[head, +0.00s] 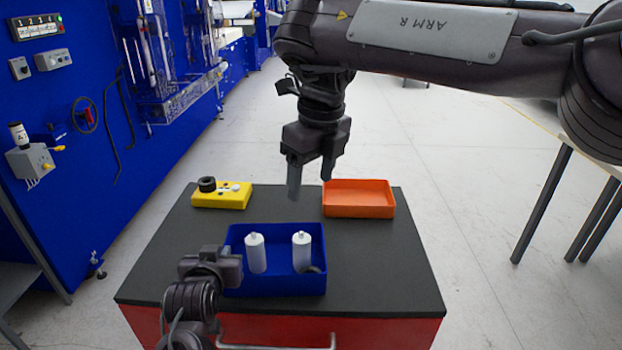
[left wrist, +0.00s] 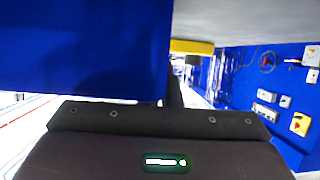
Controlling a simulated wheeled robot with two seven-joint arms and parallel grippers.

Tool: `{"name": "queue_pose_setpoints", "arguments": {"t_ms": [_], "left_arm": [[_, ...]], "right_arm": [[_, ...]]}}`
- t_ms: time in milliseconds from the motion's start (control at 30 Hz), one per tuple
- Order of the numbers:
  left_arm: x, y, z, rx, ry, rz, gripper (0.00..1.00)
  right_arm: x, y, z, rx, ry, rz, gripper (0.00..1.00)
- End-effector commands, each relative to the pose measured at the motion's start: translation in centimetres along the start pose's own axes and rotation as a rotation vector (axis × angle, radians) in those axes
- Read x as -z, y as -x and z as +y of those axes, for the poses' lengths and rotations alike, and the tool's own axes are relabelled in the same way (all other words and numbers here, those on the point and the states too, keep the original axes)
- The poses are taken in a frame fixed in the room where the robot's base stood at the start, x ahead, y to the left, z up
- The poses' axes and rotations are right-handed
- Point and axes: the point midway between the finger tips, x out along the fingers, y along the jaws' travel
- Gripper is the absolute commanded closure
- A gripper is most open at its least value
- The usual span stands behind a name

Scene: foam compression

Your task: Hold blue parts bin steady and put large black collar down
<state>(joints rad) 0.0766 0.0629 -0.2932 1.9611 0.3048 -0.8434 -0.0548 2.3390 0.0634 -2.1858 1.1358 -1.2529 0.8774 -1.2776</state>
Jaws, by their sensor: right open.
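The blue parts bin (head: 275,286) stands near the front of the dark tabletop, holding two white bottles (head: 255,253) (head: 302,251). A dark ring (head: 313,269) lies in the bin by the right bottle, partly hidden. A black collar (head: 207,184) sits on the left end of a yellow block (head: 232,196). I cannot tell which is the large one. My left gripper (head: 232,268) is shut on the bin's left wall; in the left wrist view the blue wall (left wrist: 85,50) fills the left side. My right gripper (head: 311,186) is open and empty, above and behind the bin.
An orange tray (head: 359,210), looking empty, stands at the back right of the tabletop (head: 385,265). The right part of the top is clear. A blue wall with fittings runs along the left; another table (head: 590,150) is at the right.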

Motion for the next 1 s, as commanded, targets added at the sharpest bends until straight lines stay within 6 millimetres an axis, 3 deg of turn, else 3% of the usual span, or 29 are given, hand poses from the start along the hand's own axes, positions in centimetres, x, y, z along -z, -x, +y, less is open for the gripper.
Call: {"name": "queue_pose_setpoints", "arguments": {"t_ms": [100, 300, 633, 767, 1000], "left_arm": [[0.0, 0.0, 0.0, 0.0, 0.0, 0.0, 1.0], [0.0, 0.0, 0.0, 0.0, 0.0, 0.0, 0.71], [0.0, 0.4, 0.0, 0.0, -0.001, 0.001, 0.71], [0.0, 2.0, 0.0, 0.0, -0.001, 0.001, 0.71], [0.0, 7.1, 0.0, -0.001, -0.002, 0.001, 0.71]], "right_arm": [[0.0, 0.0, 0.0, 0.0, 0.001, 0.0, 0.37], [0.0, 0.0, 0.0, 0.0, 0.001, 0.0, 0.37], [0.0, -0.1, 0.0, 0.0, 0.001, 0.0, 0.37], [0.0, 0.0, 0.0, 0.0, 0.001, 0.0, 0.37], [0.0, 0.0, 0.0, 0.0, 0.001, 0.0, 0.37]]}}
